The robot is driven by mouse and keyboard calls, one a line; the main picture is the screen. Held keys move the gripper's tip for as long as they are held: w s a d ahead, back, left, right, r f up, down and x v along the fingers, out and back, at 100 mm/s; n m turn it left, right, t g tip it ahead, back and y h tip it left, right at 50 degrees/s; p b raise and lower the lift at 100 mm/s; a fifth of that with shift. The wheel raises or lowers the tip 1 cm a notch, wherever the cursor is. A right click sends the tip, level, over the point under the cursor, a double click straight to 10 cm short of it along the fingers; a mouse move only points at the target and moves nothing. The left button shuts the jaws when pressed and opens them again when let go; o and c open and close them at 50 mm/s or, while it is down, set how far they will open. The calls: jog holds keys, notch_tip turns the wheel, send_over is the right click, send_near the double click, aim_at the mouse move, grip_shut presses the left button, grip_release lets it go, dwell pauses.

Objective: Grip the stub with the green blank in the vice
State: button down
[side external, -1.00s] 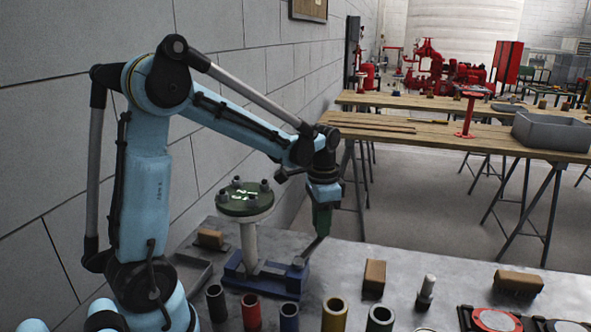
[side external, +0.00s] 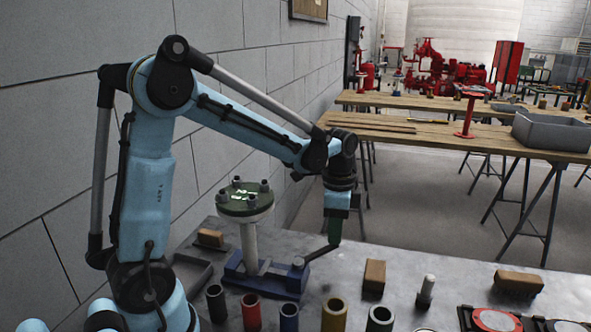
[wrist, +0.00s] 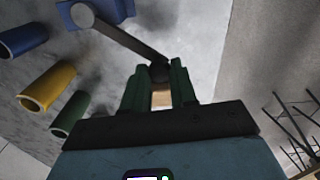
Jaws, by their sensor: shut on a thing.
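The stub (side external: 249,243) is a pale upright pipe topped by a round green blank (side external: 243,206) with several bolts. Its foot stands in the blue vice (side external: 236,270) on the grey bench; I cannot tell whether the jaws touch it. A dark vice handle (side external: 318,253) runs from the vice's right end to my gripper (side external: 334,241). In the wrist view the handle (wrist: 127,40) reaches from a round grey boss to its knobbed end between the green fingers of my gripper (wrist: 159,80). The fingers are shut on that end. The stub is out of the wrist view.
Coloured tubes stand along the bench front, including a red one (side external: 251,312) and a yellow one (side external: 334,314). A wooden block (side external: 374,276) and a bolt (side external: 426,291) stand to the right. A grey tray (side external: 190,268) lies left of the vice. The wall is close behind.

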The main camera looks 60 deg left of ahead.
jog(key=shift+d+m, duration=1.25)
jog(key=shift+m, duration=0.05)
jog(key=c, duration=0.9)
grip_release()
notch_tip(320, 180, up, 12)
jog(key=shift+r, duration=0.1)
